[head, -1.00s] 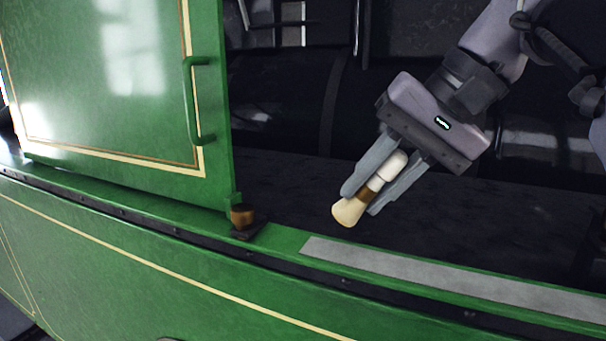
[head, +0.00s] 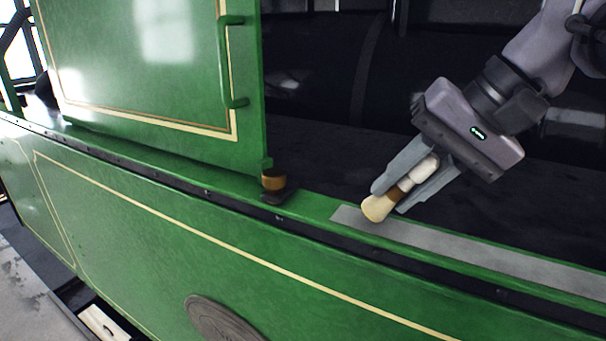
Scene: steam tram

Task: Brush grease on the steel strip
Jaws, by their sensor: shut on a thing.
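The steel strip (head: 470,247) is a long flat grey band on the green ledge, running from the middle toward the lower right. My gripper (head: 408,182) is shut on a brush (head: 378,207). The brush has a white handle, a brown band and pale cream bristles. It is tilted, with the bristles pointing down and left. The bristle tip is over the left end of the strip; I cannot tell whether it touches the steel. The fingers hide part of the handle. No grease can be made out on the strip.
A green door (head: 150,70) with a handle (head: 232,62) stands left of the strip. A small brown pot (head: 273,181) sits on the ledge by the door's lower corner. A dark boiler (head: 330,90) lies behind. A round plaque (head: 225,318) is on the green side panel.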

